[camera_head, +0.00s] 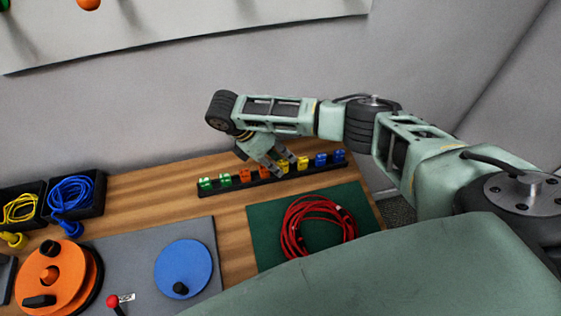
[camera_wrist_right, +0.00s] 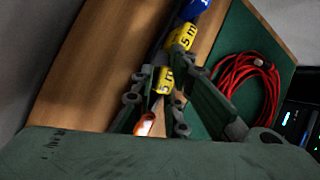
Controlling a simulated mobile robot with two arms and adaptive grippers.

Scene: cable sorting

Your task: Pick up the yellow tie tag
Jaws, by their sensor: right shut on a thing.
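A black rack (camera_head: 230,187) holds a row of tie tags: green, orange, yellow and blue from left to right. My right gripper (camera_head: 280,165) is down at the rack and shut on a yellow tie tag. In the right wrist view this yellow tie tag (camera_wrist_right: 163,80), marked "5 m", sits between the fingers (camera_wrist_right: 160,88). A second yellow tag (camera_wrist_right: 182,37) is just beyond it, also seen in the head view (camera_head: 303,163). The held tag looks still at the rack; the fingers partly hide it. My left gripper is not in view.
Orange tags (camera_head: 245,175) and blue tags (camera_head: 321,159) flank the yellow ones closely. A coiled red cable (camera_head: 318,226) lies on a green mat (camera_head: 263,240) in front. Black bins (camera_head: 98,205) with yellow and blue cables stand at left, near orange and blue discs (camera_head: 183,267).

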